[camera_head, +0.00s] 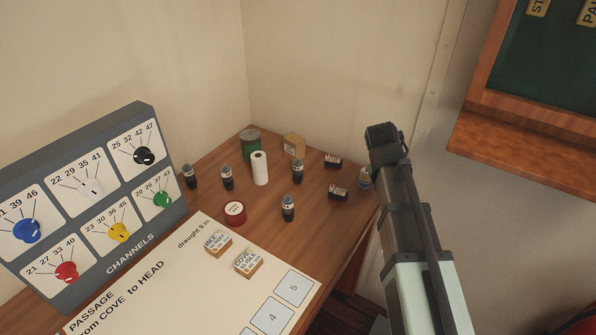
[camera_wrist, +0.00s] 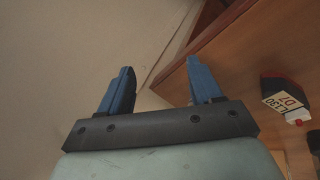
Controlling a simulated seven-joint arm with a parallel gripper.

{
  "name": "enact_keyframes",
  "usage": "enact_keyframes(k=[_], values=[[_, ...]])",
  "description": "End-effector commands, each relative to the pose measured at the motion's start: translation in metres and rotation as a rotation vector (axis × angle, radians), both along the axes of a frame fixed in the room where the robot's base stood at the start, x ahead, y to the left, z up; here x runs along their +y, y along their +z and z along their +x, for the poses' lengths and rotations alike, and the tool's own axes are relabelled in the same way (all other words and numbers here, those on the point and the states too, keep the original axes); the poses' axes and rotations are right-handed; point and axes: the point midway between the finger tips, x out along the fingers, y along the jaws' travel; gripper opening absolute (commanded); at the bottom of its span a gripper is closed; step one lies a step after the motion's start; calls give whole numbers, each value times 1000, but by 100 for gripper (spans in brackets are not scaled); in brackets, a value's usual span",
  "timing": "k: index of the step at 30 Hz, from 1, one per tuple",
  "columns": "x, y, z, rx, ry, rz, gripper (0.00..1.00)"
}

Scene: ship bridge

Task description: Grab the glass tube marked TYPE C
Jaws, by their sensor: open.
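Several small dark tubes with grey tops and pale labels stand upright on the wooden desk: one far left (camera_head: 190,177), one beside it (camera_head: 227,178), one at centre right (camera_head: 298,172) and one nearer the front (camera_head: 288,208). Their labels are too small to read, so I cannot tell which is TYPE C. My gripper (camera_head: 383,135) is above the desk's right edge, right of all these tubes. In the wrist view my gripper (camera_wrist: 160,82) has its two blue fingers wide apart with nothing between them. No tube is clearly seen in the wrist view.
A white roll (camera_head: 260,168), green tin (camera_head: 250,143), cardboard box (camera_head: 293,146), red tin (camera_head: 235,213) and two black labelled blocks (camera_head: 333,161) (camera_head: 338,191) crowd the desk. A dial panel (camera_head: 96,213) stands left. A board frame (camera_head: 520,118) juts from the right wall.

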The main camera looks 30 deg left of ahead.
Motion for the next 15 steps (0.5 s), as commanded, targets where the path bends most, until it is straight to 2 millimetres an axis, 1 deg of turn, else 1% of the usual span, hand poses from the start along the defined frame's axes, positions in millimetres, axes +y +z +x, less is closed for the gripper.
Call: enact_keyframes(k=[1, 5, 6, 8, 9, 11, 12, 15], values=[[17, 10, -1, -3, 19, 26, 64], [69, 29, -13, 15, 79, 126, 64], [86, 35, -18, 23, 96, 160, 64], [112, 45, -27, 37, 126, 212, 64], [129, 53, -33, 46, 147, 247, 64], [155, 64, -44, 61, 177, 299, 64], [171, 72, -52, 72, 198, 333, 64], [203, 89, -69, 98, 238, 401, 64]])
